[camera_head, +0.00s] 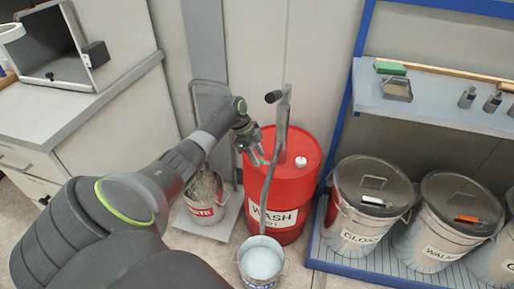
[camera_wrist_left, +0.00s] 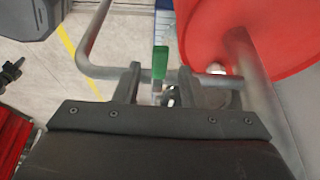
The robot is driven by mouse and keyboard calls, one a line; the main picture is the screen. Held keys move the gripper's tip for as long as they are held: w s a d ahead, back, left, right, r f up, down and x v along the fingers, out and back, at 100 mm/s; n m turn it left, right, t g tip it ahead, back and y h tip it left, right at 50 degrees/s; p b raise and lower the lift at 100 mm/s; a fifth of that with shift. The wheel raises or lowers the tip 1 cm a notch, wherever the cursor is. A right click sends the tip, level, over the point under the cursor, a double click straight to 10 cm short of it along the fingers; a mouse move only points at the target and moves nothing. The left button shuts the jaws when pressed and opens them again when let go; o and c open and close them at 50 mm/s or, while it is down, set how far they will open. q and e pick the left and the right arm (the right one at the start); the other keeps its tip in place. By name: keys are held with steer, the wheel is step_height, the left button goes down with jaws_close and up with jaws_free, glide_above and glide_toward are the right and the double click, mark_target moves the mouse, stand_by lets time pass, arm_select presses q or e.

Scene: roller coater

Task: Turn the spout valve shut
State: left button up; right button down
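A red drum (camera_head: 309,155) labelled WASH carries a grey pump with a long spout pipe (camera_head: 266,195). The pipe runs down toward a bucket (camera_head: 245,270) holding pale liquid. A small green piece, seemingly the spout valve's handle (camera_wrist_left: 160,62), shows in the left wrist view beside a bent grey pipe (camera_wrist_left: 88,50). My left gripper (camera_head: 257,158) is beside the pipe near the drum's front. In the left wrist view its two fingers (camera_wrist_left: 156,82) are apart, with the green piece seen between and beyond them. Whether they touch it is unclear. My right gripper is not seen.
A bucket (camera_head: 205,212) stands on a platform left of the drum. A blue-framed rack (camera_head: 345,110) on the right holds several lidded buckets, including one labelled GLOSS (camera_head: 355,222). A white cabinet (camera_head: 100,125) is at the left.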

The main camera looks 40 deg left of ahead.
arm_select(q)
steer(key=v, duration=1.7)
steer(key=shift+a+r, duration=0.15)
